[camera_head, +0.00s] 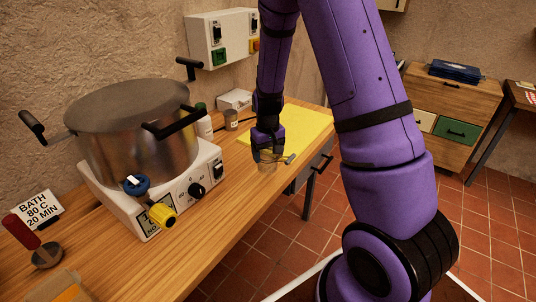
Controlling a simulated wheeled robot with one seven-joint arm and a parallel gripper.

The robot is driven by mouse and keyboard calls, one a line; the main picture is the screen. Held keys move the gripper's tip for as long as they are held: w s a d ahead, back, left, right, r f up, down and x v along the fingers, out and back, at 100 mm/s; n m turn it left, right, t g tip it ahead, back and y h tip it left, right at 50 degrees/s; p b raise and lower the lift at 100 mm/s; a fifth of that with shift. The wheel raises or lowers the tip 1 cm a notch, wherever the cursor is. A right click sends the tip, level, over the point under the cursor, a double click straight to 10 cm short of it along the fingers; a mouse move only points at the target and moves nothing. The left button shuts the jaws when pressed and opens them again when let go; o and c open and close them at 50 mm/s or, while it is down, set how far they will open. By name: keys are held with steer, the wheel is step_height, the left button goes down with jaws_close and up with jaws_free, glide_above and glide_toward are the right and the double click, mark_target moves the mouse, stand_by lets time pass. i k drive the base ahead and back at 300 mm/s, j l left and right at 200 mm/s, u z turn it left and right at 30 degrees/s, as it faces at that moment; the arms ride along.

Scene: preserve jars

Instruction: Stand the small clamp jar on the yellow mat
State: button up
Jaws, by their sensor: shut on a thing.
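My gripper (268,150) points down near the front edge of the wooden counter, past the big pot. It is shut on the small clamp jar (267,166), which shows as a small glass shape just under the fingers. A metal part with a grey end sticks out to the right of the jar. I cannot tell whether the jar touches the counter. The yellow mat (308,126) lies flat on the counter behind and to the right of my gripper. My arm hides part of it.
A large steel pot (135,140) stands on a white heater (160,197) at left, its handles sticking out. A small grey cup (231,120) and a white box (234,100) stand near the wall. The visible mat surface is clear.

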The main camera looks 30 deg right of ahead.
mark_target(300, 131)
steer(key=k+l, duration=0.2)
steer(key=l, duration=0.2)
steer(key=i+l, duration=0.15)
steer(key=l, duration=0.15)
steer(key=i+l, duration=0.1)
steer(key=l, duration=0.15)
steer(key=i+l, duration=0.15)
steer(key=l, duration=0.15)
steer(key=i+l, duration=0.2)
steer(key=i, duration=0.25)
